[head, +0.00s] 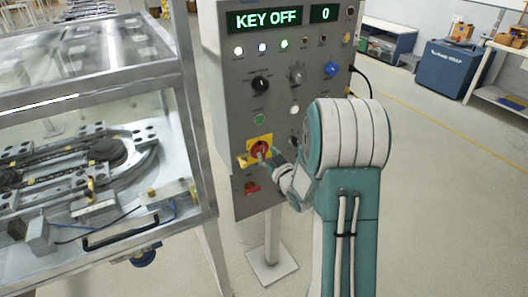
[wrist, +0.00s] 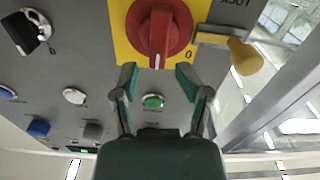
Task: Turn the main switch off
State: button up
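The main switch (head: 261,148) is a red rotary knob on a yellow plate, low on the grey control panel. In the wrist view, the knob (wrist: 160,30) has a raised grip bar, seen from close up; its lower end in that picture lies left of a "0" mark. My gripper (wrist: 157,74) is open, with its two fingertips apart near that end of the bar and nothing between them. I cannot tell whether they touch the knob. In the head view, my wrist partly hides the gripper by the switch. A brass-coloured piece (wrist: 243,55) sits beside the yellow plate, near the word "LOCK".
The panel display (head: 265,20) reads "KEY OFF", with "0" beside it. A green button (head: 259,119), a black knob (head: 260,84) and a blue knob (head: 331,69) are above the switch. A glass-covered machine (head: 100,90) stands close on the left. Open floor lies right.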

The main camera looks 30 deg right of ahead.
jog(key=s, duration=0.9)
jog(key=shift+d, duration=0.2)
dwell(0.6)
jog(key=shift+s, duration=0.1)
notch_tip(320, 180, up, 10)
dwell(0.7)
jog(key=m, duration=0.2)
send_near(263, 150)
jog(key=w, duration=1.1)
jog(key=shift+s, duration=0.1)
grip_shut()
jog(key=shift+a+f, duration=0.1)
